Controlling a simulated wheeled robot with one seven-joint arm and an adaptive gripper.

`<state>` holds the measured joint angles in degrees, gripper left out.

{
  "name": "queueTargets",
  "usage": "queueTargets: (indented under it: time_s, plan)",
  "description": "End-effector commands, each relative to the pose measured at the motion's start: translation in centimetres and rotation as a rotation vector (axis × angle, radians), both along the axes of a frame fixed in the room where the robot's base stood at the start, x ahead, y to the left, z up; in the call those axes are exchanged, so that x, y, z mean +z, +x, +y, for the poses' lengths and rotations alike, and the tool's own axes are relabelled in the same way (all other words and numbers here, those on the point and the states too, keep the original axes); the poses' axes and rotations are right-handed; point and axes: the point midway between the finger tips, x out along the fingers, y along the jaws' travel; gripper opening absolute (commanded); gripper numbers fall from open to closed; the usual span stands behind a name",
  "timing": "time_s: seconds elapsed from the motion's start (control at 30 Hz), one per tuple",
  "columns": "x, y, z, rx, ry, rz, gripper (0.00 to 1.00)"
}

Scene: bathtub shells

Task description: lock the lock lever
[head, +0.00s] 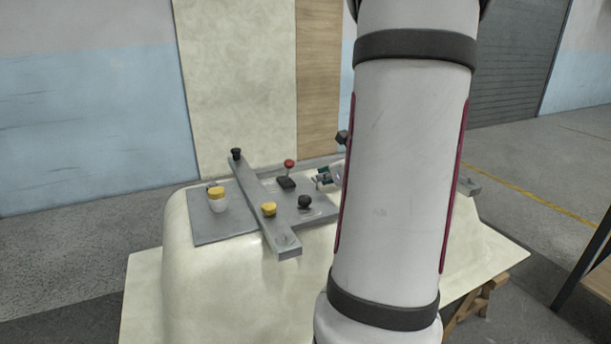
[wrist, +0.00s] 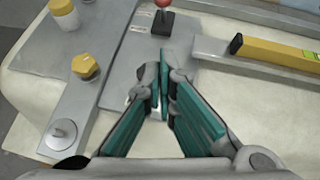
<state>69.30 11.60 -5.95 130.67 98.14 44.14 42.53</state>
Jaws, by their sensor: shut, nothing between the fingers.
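A small lever with a red ball knob (head: 289,164) stands on a black base (head: 286,183) on the grey plate. In the wrist view the red knob (wrist: 162,3) is cut by the top edge, with its black base (wrist: 162,23) below. I cannot tell for certain that this is the lock lever. My gripper (wrist: 164,78) is shut and empty, with its teal fingers together, over the plate and apart from the black base.
A yellow-topped white cylinder (head: 218,203) stands left, a black knob (head: 304,201) right. A black-ended yellow bar (wrist: 285,55) lies right in the wrist view.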

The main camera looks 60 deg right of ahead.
Motion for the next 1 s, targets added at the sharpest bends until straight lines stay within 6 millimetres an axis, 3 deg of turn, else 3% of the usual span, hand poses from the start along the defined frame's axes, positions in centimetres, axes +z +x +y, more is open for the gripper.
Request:
queueTargets:
  time_s: [0.53, 0.73, 1.0]
  plan:
    - [-5.3, 7.7, -3.0, 0.004, 0.002, 0.001, 0.0]
    - [-4.3, 10.1, -4.0, 0.003, -0.001, 0.001, 0.0]
    - [-4.1, 11.2, -4.4, 0.002, 0.001, 0.001, 0.0]
